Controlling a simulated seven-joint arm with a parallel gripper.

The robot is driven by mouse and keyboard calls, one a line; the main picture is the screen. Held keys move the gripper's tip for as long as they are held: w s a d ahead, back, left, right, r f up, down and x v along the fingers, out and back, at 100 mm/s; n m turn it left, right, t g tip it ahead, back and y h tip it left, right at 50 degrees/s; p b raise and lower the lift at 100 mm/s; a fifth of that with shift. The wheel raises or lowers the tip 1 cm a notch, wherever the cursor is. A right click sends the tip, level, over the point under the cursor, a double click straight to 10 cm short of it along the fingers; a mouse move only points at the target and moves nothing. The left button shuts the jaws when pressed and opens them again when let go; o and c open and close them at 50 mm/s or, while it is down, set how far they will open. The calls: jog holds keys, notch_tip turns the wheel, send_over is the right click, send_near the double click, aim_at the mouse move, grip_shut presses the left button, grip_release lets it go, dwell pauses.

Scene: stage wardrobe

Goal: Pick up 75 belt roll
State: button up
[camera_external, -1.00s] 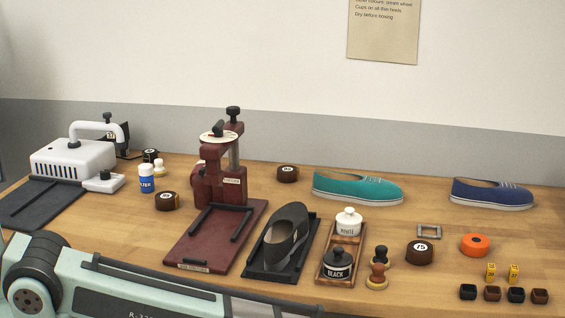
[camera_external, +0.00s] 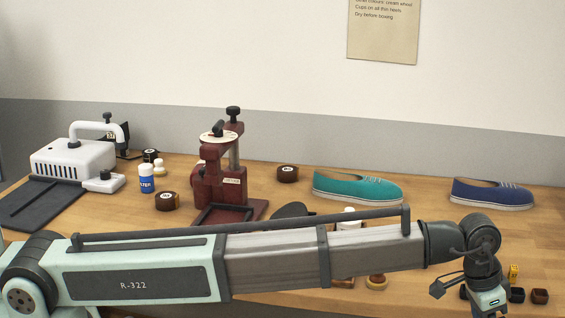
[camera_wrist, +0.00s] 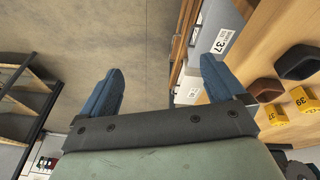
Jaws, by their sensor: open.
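The roll marked 75 does not show now; in the earlier outside view it stood on the right part of the bench, a spot my arm now covers.
A teal shoe (camera_external: 357,187) and a navy shoe (camera_external: 491,193) stand at the back. The dark red press (camera_external: 220,185) rises in the middle.

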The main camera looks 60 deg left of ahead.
notch_tip(320, 180, up, 5)
jog(key=w+a+n, duration=0.2)
jog(key=w, duration=0.1)
jog(key=w+a+r+n+g+y, duration=0.1)
jog(key=w+a+r+n, duration=0.25)
jog(key=a, duration=0.55)
jog(key=w+a+r+n+y, duration=0.1)
jog(key=w+a+r+n, duration=0.2)
jog(key=a, duration=0.7)
jog(key=w+a+r+n+g+y, duration=0.1)
jog(key=a+r+n, duration=0.25)
jog(key=a, duration=0.55)
jog(key=shift+n, duration=0.4)
notch_tip(320, 180, down, 15)
jog(key=shift+r, duration=0.15)
jog(key=c, duration=1.2)
